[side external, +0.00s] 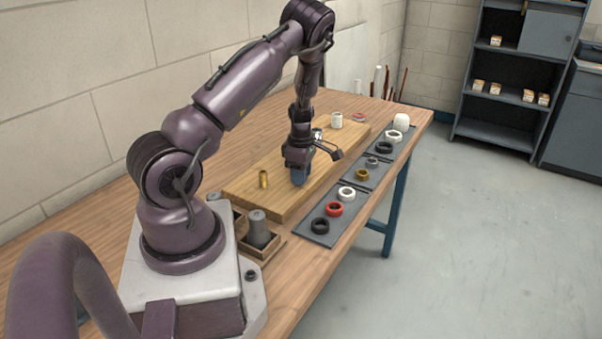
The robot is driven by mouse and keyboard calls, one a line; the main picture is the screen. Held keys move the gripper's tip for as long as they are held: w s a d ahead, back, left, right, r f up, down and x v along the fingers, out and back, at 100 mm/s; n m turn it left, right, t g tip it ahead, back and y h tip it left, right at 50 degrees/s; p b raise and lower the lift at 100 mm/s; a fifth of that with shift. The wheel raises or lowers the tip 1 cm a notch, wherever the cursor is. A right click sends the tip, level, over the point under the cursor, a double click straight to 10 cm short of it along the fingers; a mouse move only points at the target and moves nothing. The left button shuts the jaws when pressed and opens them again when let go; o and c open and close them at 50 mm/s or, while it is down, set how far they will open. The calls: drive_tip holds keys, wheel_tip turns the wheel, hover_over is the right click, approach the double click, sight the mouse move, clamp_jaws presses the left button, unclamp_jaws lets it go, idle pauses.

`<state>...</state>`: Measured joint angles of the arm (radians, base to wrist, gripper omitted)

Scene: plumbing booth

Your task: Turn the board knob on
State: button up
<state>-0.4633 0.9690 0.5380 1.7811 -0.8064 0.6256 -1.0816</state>
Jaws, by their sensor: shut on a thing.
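The wooden board (245,190) lies on the workbench. My gripper (300,180) points straight down onto the middle of the board, with its blue-grey tips low at the board's surface. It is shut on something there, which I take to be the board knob. The knob is hidden by the gripper, so its turn position cannot be seen. A small brass fitting (263,179) stands upright on the board to the left of my gripper. A white cylinder (336,120) stands at the board's far end.
Dark mats with rings, including a red ring (334,209) and a black ring (320,226), line the bench's right edge. A wooden tray (272,252) holding a grey cylinder (258,228) is near my base. A shelf unit (500,115) stands beyond open floor.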

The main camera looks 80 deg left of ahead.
drive_tip(key=m, duration=0.8)
drive_tip(key=shift+m, duration=0.4)
drive_tip(key=m, duration=0.4)
drive_tip(key=shift+m, duration=2.5)
drive_tip(key=o, duration=0.9)
drive_tip(key=shift+o, duration=0.2)
